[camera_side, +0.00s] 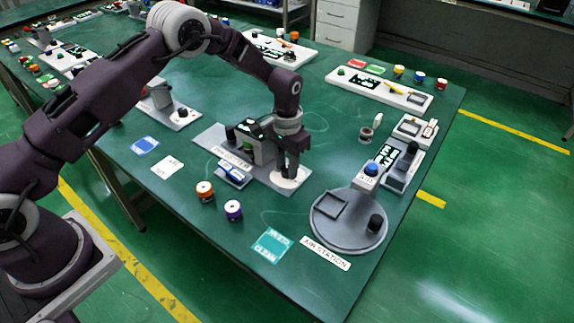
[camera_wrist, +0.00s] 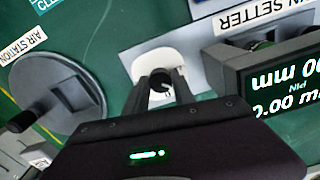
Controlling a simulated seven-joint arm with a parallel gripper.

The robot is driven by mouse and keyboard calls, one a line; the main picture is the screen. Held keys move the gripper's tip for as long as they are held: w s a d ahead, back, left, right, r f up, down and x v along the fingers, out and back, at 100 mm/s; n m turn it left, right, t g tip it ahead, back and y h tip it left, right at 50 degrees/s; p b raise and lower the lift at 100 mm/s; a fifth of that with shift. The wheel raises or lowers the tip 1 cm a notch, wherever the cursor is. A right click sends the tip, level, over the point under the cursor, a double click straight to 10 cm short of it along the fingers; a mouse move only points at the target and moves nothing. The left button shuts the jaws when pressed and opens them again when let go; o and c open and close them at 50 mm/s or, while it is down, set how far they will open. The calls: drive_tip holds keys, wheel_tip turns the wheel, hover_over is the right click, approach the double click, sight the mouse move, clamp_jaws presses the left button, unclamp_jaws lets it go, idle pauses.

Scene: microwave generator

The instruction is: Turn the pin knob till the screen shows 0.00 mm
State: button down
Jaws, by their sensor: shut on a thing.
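The pin knob (camera_wrist: 160,80) is small and dark, and stands on a white rounded plate (camera_wrist: 146,60) of the pin setter. My gripper (camera_wrist: 163,90) is shut on the knob, with one finger on each side. In the side view my gripper (camera_side: 289,174) points down at the same white plate (camera_side: 297,181), and the fingers hide the knob. The pin setter's screen (camera_wrist: 283,88) is lit at the right of the wrist view, tilted and cut by the edge. Green-white characters including "0.00 m" show; the full reading is cut off.
A round grey air station (camera_side: 350,238) with a black knob stands right of my gripper. Orange (camera_side: 204,190) and purple (camera_side: 233,209) capped pots stand in front. A small blue-screened block (camera_side: 234,172) sits beside the pin setter. Open green table lies between.

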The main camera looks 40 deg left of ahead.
drive_tip(key=c, duration=1.1)
unclamp_jaws()
drive_tip(key=shift+o, duration=0.2)
drive_tip(key=shift+r, duration=0.1)
wheel_tip(320, 180, up, 8)
drive_tip(key=shift+f, duration=0.25)
wheel_tip(320, 180, up, 9)
drive_tip(key=t, duration=0.1)
hover_over(287, 169)
drive_tip(key=s+a, duration=0.1)
drive_tip(key=s, duration=0.2)
drive_tip(key=s+a+r+t, duration=0.2)
drive_tip(key=s+r, duration=0.7)
drive_tip(key=r, duration=0.3)
drive_tip(key=s+a+r+n+t, duration=0.1)
drive_tip(key=s+r+t, duration=0.1)
drive_tip(key=s, duration=2.1)
drive_tip(key=shift+a+r+n+t, duration=0.2)
drive_tip(key=shift+n+t, duration=0.1)
